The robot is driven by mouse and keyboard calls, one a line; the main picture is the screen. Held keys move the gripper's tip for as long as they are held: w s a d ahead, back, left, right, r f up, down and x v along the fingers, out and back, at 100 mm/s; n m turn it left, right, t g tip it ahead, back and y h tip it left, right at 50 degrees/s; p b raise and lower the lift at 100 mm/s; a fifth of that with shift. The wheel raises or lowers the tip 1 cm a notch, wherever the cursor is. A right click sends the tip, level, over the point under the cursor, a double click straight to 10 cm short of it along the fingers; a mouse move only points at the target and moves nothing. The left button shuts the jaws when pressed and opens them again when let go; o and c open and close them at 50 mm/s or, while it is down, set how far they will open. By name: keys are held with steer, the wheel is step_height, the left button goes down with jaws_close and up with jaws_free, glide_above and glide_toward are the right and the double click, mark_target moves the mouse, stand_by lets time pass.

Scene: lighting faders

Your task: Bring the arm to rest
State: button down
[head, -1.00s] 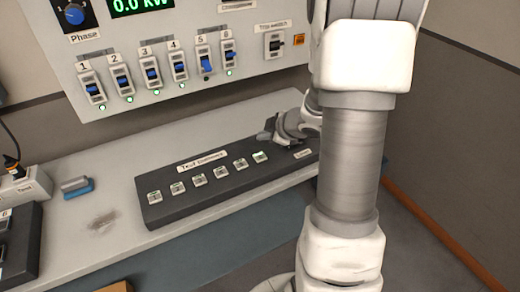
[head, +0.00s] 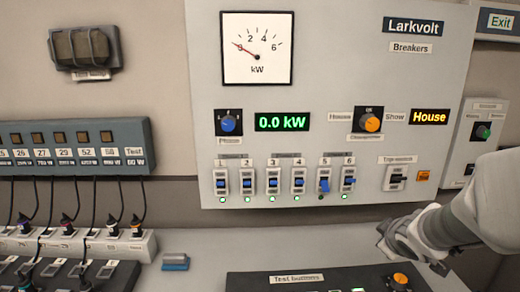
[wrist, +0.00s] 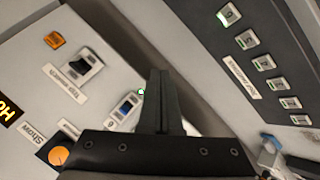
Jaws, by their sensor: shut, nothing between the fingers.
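My gripper (head: 384,238) is at the lower right of the head view, in front of the lower part of the breaker panel (head: 290,100) and above the right end of the test button box (head: 300,282). It holds nothing. In the wrist view its dark fingers (wrist: 162,85) are together, pointing up the picture between the breaker panel and the test button box (wrist: 215,60). My arm reaches in from the right edge of the head view. The fingertips are small and hard to make out there.
The panel's breakers (head: 285,182) have green lights beneath them, except number 5, whose light is dark. A trip switch (head: 397,177) sits just above my gripper. A blue-grey block (head: 176,262) lies on the bench (head: 205,240); plugs and cables (head: 65,230) stand at the left.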

steer(key=s+a+r+m+g+y, duration=0.1)
steer(key=s+a+r+m+g, duration=0.1)
steer(key=s+a, duration=0.6)
steer(key=s+a+r+m+g+y+p, duration=0.1)
steer(key=s+a+r+m, duration=0.4)
steer(key=s, duration=0.9)
steer(key=a, duration=0.2)
steer(key=shift+a+r+g+y, duration=0.2)
steer(key=shift+a+g+y, duration=0.15)
steer(key=shift+g+y, duration=0.05)
steer(key=shift+d, duration=0.15)
